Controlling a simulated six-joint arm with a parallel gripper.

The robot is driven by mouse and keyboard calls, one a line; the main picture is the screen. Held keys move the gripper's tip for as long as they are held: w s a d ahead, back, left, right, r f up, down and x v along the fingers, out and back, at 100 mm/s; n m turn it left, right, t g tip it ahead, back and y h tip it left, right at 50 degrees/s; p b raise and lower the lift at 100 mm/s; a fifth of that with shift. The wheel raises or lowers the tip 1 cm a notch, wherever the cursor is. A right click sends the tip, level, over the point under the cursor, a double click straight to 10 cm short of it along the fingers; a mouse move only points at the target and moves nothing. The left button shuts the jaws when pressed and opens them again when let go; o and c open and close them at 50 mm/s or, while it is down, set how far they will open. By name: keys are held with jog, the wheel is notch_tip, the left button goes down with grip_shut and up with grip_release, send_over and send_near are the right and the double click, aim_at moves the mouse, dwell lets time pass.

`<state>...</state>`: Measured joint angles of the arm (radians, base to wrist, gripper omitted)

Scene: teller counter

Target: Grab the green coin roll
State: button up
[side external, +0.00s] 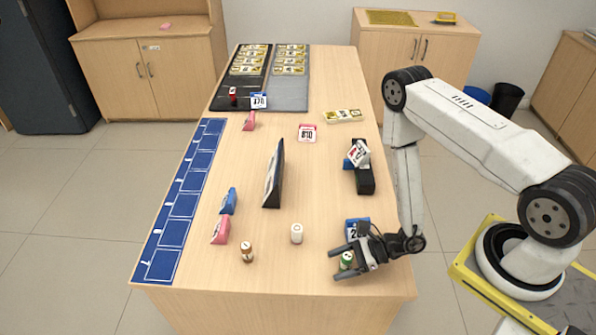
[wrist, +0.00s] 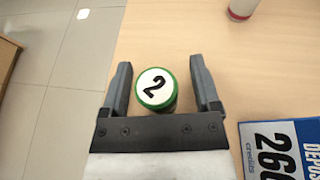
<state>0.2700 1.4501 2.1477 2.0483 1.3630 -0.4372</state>
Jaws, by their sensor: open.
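The green coin roll (side external: 346,261) stands upright on the counter near its front right corner. In the wrist view the green coin roll (wrist: 155,89) shows a white top marked with a black 2. My gripper (side external: 339,264) is low over the counter with its fingers on either side of the roll. In the wrist view my gripper (wrist: 162,85) is open, with a finger left and right of the roll. A gap shows on both sides, wider on the right.
A blue-and-white deposit box (wrist: 278,150) lies close to the right finger; it also shows behind my gripper (side external: 356,228). A white roll (side external: 297,233) and a brown roll (side external: 247,252) stand to the left. A black stand (side external: 274,175) is further back. The counter's front edge is near.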

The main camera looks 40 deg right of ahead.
grip_shut()
jog(key=shift+r, duration=0.1)
dwell(0.3)
notch_tip(320, 180, up, 10)
dwell(0.9)
dwell(1.0)
